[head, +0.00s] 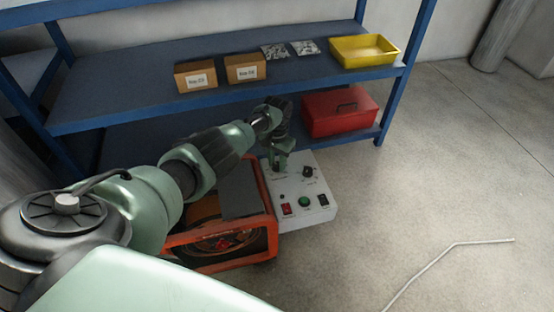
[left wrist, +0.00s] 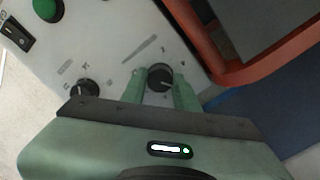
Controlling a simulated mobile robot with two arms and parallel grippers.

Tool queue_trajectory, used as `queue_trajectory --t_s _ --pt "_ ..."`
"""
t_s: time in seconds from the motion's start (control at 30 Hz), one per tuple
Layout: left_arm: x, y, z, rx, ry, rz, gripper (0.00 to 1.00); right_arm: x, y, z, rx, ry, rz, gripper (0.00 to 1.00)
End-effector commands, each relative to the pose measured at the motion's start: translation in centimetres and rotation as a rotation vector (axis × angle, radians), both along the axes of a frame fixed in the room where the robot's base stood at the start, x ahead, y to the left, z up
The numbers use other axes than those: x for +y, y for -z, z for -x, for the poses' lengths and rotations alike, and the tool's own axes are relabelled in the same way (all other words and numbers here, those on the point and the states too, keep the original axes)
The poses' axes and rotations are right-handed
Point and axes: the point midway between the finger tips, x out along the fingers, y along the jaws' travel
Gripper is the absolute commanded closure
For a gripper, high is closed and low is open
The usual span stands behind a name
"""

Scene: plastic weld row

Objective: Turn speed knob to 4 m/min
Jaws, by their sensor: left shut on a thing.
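A light grey control panel (head: 318,212) faces up on the machine with the orange frame. My left gripper (head: 278,165) is over the panel's far left part, pointing down. In the left wrist view, the fingers of my left gripper (left wrist: 159,90) stand on either side of a black round knob (left wrist: 159,74) and are shut on it. A light pointer mark shows on this knob, but its scale is too small to read. A second black knob (head: 307,172) is free to the right; it also shows in the left wrist view (left wrist: 85,89). My right gripper is not in view.
Behind stands a blue shelf (head: 130,104) with boxes, a yellow tray (head: 364,62) and a red case (head: 340,122). Floor at right is mostly clear, with a thin rod (head: 455,243).

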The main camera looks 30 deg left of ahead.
Motion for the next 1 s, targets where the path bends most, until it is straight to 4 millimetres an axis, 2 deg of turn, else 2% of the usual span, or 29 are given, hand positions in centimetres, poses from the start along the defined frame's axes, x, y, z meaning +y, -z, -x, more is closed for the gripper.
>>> queue_trajectory --t_s 0.1,0.23,0.7,1.0 --pt "-0.2 -0.2 -0.1 -0.001 -0.112 0.004 1.0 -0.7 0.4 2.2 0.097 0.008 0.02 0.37" --pt "-0.1 -0.2 -0.1 -0.001 -0.236 0.003 1.0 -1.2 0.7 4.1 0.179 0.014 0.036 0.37" --pt "0.0 -0.1 -0.1 -0.002 -0.651 0.001 1.0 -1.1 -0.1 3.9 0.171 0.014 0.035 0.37" --pt "0.1 -0.1 -0.1 -0.004 -0.818 0.001 1.0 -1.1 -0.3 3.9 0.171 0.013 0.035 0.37"
